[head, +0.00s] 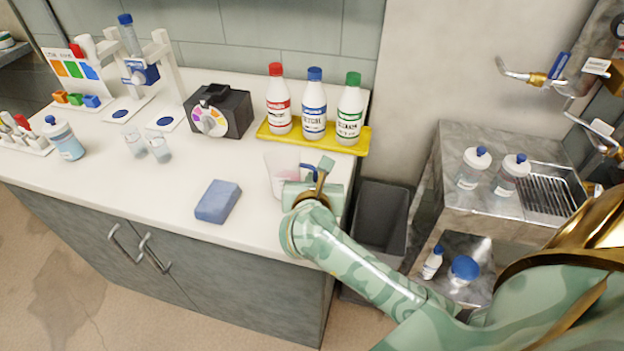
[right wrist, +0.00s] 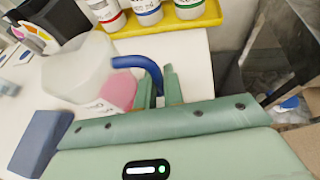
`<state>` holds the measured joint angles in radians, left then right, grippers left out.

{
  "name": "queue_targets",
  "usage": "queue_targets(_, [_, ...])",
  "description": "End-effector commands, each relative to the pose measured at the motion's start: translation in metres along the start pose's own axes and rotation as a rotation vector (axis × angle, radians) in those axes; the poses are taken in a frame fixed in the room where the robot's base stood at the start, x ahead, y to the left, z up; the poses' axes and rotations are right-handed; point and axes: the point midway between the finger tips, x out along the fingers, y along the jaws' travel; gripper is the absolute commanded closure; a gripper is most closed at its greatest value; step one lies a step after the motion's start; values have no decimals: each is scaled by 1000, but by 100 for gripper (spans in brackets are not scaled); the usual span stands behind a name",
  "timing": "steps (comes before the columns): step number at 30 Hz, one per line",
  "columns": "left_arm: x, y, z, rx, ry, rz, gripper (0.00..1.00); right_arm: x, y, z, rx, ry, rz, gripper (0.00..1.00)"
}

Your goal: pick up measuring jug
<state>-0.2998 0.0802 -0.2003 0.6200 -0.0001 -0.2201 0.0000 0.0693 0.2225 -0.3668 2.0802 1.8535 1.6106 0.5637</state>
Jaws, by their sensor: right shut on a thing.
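The measuring jug (head: 279,172) is a clear, see-through cup with a pink patch and a blue handle, near the right end of the white counter. My right gripper (head: 322,173) is at its right side, shut on the blue handle. In the right wrist view the jug (right wrist: 78,70) looks tilted, and its handle runs between the two green fingers of the gripper (right wrist: 159,88). I cannot tell whether its base touches the counter. My gripper body and arm hide part of the handle side in the head view. My left gripper is not in view.
A blue sponge (head: 218,202) lies left of the jug. Behind stand red-, blue- and green-capped bottles on a yellow tray (head: 366,143). A black box with a colour dial (head: 218,110) is further left. A grey bin (head: 381,213) stands beyond the counter's right edge.

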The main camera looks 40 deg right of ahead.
Motion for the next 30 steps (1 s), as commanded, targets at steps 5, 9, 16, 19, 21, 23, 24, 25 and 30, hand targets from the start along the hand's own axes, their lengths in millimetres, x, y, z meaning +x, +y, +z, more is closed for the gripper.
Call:
queue_targets(5, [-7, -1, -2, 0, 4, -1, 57, -6, 1, 16, 5, -4, 2, 100])
queue_targets(9, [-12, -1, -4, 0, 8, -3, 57, -14, -2, 30, 4, -4, 2, 100])
queue_targets(16, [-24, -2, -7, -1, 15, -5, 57, -34, -23, 53, 5, -5, 3, 100])
queue_targets(19, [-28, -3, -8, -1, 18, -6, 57, -42, -33, 63, 5, -5, 1, 100])
queue_targets(21, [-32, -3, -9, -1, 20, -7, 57, -49, -40, 70, 4, -5, 2, 100])
queue_targets(23, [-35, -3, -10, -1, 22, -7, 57, -54, -46, 77, 4, -6, 1, 100])
queue_targets(24, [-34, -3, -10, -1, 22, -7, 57, -57, -52, 76, 2, -4, 0, 100])
queue_targets(25, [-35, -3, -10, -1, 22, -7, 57, -59, -56, 77, 2, -3, 0, 100])
queue_targets(30, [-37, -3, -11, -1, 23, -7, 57, -71, -77, 83, 2, -4, 1, 100])
